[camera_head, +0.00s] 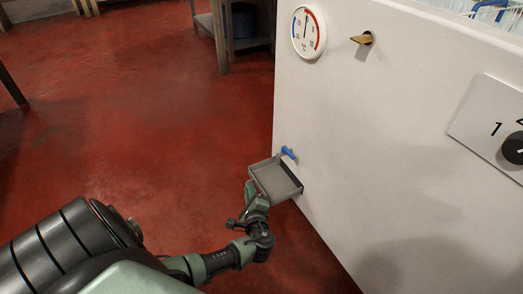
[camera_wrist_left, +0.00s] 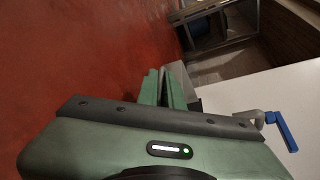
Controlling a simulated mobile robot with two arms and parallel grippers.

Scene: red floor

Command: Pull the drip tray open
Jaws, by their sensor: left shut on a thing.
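The grey drip tray (camera_head: 277,181) sticks out from the lower part of the white panel in the head view, its inside visible and empty. My left gripper (camera_head: 251,190) is at the tray's outer front-left edge and is shut on it. In the left wrist view the green fingers (camera_wrist_left: 164,88) are close together, with a grey piece of the tray (camera_wrist_left: 182,73) just beyond them. The exact grip on the edge is hidden. My right gripper is in neither view.
A blue-handled tap (camera_head: 288,152) sits on the white panel (camera_head: 400,150) just above the tray; it also shows in the left wrist view (camera_wrist_left: 281,131). A dial (camera_head: 308,32), a brass lever (camera_head: 362,38) and a black knob (camera_head: 514,148) are higher up. Open red floor lies left.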

